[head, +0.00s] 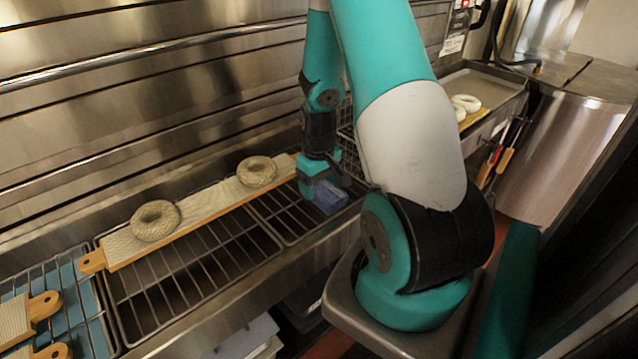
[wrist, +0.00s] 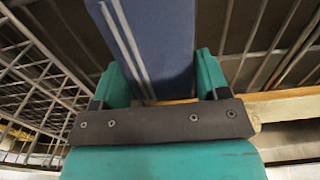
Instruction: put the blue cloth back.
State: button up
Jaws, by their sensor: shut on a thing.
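The blue cloth (head: 330,196) is a folded piece held in my gripper (head: 318,184), low over the wire rack at the middle of the counter. In the wrist view the cloth (wrist: 155,45) is blue with pale stripes along its left side. It sits between the two teal fingers of my gripper (wrist: 160,85), which are shut on it. I cannot tell whether the cloth touches the rack below.
A long board (head: 205,205) with two bagels (head: 155,220) (head: 257,171) lies across the racks (head: 190,268), its right end close beside my gripper. A wire basket (head: 350,155) stands behind my gripper. Pale bagels (head: 465,103) lie farther right. Smaller boards (head: 15,322) lie at far left.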

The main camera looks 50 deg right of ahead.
aim_at(319, 185)
jog(key=o, duration=1.1)
jog(key=shift+f, duration=0.1)
notch_tip(319, 185, up, 12)
jog(key=b, duration=0.1)
jog(key=w+a+r+n+t+y, duration=0.1)
jog(key=a+r+n, duration=0.15)
jog(key=a, duration=0.65)
jog(key=w+a+r+n+y, duration=0.15)
jog(key=a+r, duration=0.25)
jog(key=a, duration=0.5)
jog(key=s+a+r+n+y, duration=0.1)
jog(key=s+a+r+n, duration=0.1)
jog(key=s+a, duration=0.5)
jog(key=s+a+r+n+g, duration=0.1)
jog(key=s+a+r+n, duration=0.1)
jog(key=s+a, duration=0.5)
jog(key=a+n, duration=0.1)
jog(key=a, duration=0.2)
jog(key=shift+a+r+n+y, duration=0.25)
jog(key=shift+r+n+y, duration=0.05)
jog(key=shift+y, duration=0.05)
